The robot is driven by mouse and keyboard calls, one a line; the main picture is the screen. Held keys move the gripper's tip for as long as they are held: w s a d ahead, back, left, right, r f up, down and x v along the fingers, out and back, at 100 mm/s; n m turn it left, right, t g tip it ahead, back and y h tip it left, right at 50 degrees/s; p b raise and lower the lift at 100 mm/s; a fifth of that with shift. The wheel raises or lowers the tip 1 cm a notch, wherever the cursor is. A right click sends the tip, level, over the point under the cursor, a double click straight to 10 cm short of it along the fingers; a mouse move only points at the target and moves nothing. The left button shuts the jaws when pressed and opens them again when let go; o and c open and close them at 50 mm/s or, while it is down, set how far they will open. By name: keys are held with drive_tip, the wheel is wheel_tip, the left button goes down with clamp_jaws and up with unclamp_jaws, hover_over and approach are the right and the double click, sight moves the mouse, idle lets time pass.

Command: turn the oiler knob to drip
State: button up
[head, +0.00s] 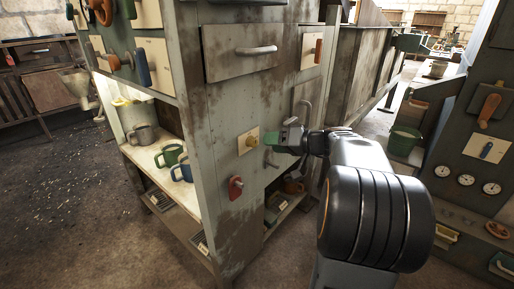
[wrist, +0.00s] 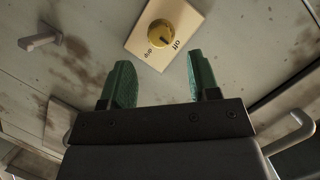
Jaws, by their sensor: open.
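The oiler knob (wrist: 161,33) is a round yellow knob on a cream plate (wrist: 183,22) marked "off" and "drip". In the wrist view it lies ahead of and between my open green fingertips, with a gap to them. Its dark pointer mark is on the side toward the fingers; I cannot tell exactly which word it points to. In the head view the knob (head: 250,141) is on the front of the grey cabinet. My gripper (head: 279,142) is open and empty, just right of the knob. My gripper also fills the lower wrist view (wrist: 158,82).
A grey peg handle (wrist: 40,38) sticks out left of the plate in the wrist view. A red lever (head: 236,187) is below the knob, a drawer handle (head: 256,50) above. Mugs (head: 171,156) stand on the left shelf.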

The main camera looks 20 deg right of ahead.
sight(256, 143)
drive_tip(key=shift+b+x, duration=0.45)
drive_tip(key=shift+x, duration=2.5)
drive_tip(key=c, duration=0.9)
drive_tip(key=shift+c, duration=0.2)
